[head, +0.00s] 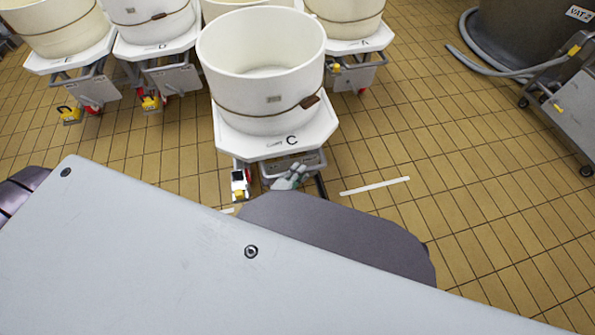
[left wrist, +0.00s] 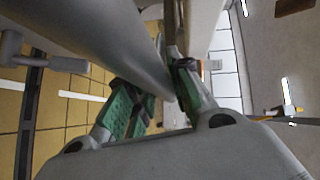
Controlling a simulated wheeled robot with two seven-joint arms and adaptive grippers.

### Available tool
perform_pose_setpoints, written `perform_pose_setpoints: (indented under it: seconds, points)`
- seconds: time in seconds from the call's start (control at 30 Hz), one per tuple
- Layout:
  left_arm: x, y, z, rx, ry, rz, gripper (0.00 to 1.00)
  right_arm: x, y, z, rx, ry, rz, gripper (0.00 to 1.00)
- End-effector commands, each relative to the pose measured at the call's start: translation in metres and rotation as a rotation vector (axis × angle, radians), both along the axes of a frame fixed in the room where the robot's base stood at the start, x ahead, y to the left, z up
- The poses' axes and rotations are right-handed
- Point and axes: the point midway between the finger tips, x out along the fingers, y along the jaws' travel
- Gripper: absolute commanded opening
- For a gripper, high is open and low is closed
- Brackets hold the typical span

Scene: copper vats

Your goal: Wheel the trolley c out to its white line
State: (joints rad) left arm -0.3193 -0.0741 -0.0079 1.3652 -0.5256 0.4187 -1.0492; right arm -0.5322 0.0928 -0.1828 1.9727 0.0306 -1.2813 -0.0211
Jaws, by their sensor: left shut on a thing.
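Trolley c (head: 228,146) has a white platform marked C and carries a large cream tub (head: 258,100) with a brown strap. It stands ahead of me, in front of the other trolleys. My left gripper (head: 290,177) is at the metal frame below its front edge. The left wrist view shows the green-padded fingers (left wrist: 158,98) shut on a grey bar (left wrist: 148,62); the exact grip is partly hidden. The white line (head: 375,186) shows on the floor right of the gripper, and a short white piece shows at its left. The stretch between is hidden. My right gripper is out of view.
Trolleys marked E (head: 70,60), D (head: 160,47) and A (head: 362,43) with tubs stand behind. A dark vat (head: 530,30) with a grey hose (head: 480,60) and a metal cart (head: 575,105) stand at the right. The tiled floor between is clear.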

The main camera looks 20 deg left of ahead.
Motion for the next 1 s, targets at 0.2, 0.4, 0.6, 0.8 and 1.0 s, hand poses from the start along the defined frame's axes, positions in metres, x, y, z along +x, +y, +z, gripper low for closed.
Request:
perform_pose_setpoints:
  seconds: [0.2, 0.4, 0.6, 0.8, 1.0]
  points:
    - [0.001, 0.003, 0.0, 0.001, 0.003, 0.006, 0.0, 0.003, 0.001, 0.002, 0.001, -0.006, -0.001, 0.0]
    - [0.001, 0.002, 0.0, 0.0, 0.002, 0.004, 0.42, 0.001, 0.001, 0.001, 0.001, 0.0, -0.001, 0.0]
    - [0.001, 0.001, 0.0, 0.0, 0.001, 0.003, 0.42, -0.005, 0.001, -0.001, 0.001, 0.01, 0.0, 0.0]
    - [-0.001, 0.001, 0.0, -0.001, 0.0, 0.002, 0.42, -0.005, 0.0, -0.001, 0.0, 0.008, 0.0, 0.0]
    - [-0.008, 0.003, 0.001, -0.001, 0.0, 0.002, 0.42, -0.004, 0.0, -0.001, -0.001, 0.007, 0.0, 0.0]
